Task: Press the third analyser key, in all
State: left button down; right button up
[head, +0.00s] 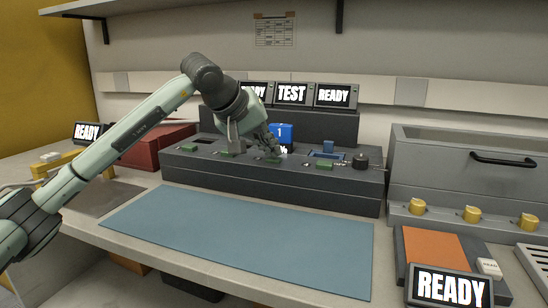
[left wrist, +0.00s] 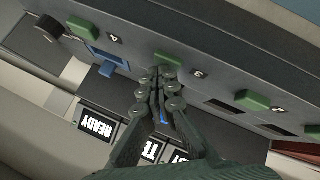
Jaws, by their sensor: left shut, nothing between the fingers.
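The analyser (head: 200,165) is a long dark box at the back of the bench with a row of green keys along its top front. The third key (left wrist: 168,57) is green and stands beside a "3" label in the left wrist view; it also shows in the head view (head: 272,160). My left gripper (left wrist: 166,74) is shut and empty, its fingertips right at the edge of that key. I cannot tell whether they touch it. The fourth key (left wrist: 82,26) and second key (left wrist: 252,100) lie to either side. My right gripper is not in view.
Three screens behind the analyser include a middle one (head: 291,94) reading TEST. A blue block marked 1 (head: 281,131) is partly behind my gripper. A black knob (head: 360,161) stands at the analyser's right. The blue mat (head: 240,235) in front is clear.

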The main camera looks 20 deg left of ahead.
aim_at(272, 159)
pick_arm(q)
jog(key=shift+r+p, duration=0.65)
jog(key=shift+r, duration=0.2)
notch_tip(272, 159, up, 5)
jog(key=p, duration=0.3)
jog(key=shift+p, duration=0.4)
dwell(0.4)
